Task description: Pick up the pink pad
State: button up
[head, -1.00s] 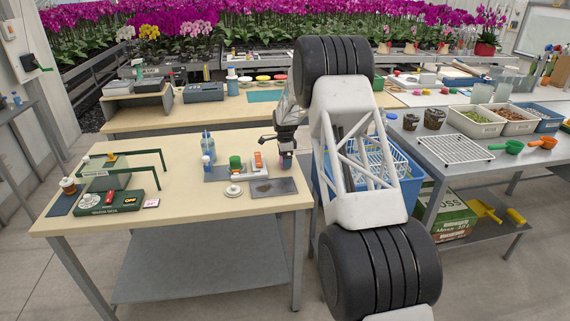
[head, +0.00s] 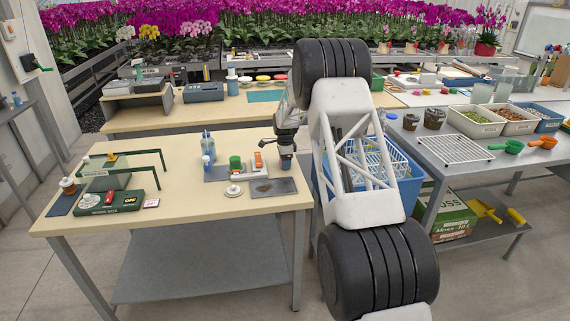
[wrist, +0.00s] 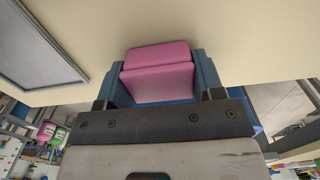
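The pink pad (wrist: 157,82) fills the space between the blue fingers of my gripper (wrist: 160,75) in the wrist view. It looks like a soft block with two visible faces, and its sides meet both fingers. My gripper (head: 287,167) points down over the right part of the near wooden table (head: 190,150) in the head view, behind a dark flat mat. In that view the pad cannot be made out at the gripper. I cannot tell whether the pad is clear of the tabletop.
A dark mat (head: 273,187) lies in front of my gripper. A green cup (head: 235,163), a white round dish (head: 234,191) and a blue bottle (head: 207,147) stand to the left. The table's right edge is close.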

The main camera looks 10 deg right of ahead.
jog(key=shift+c, duration=1.4)
jog(key=shift+r, duration=0.1)
jog(key=shift+r, duration=1.6)
jog(key=shift+s+r, duration=0.15)
jog(key=shift+s, duration=0.1)
jog(key=s, duration=0.5)
jog(key=s+r, duration=0.1)
jog(key=s, duration=0.9)
jog(key=shift+s+a+r, duration=0.2)
jog(key=shift+s, duration=0.05)
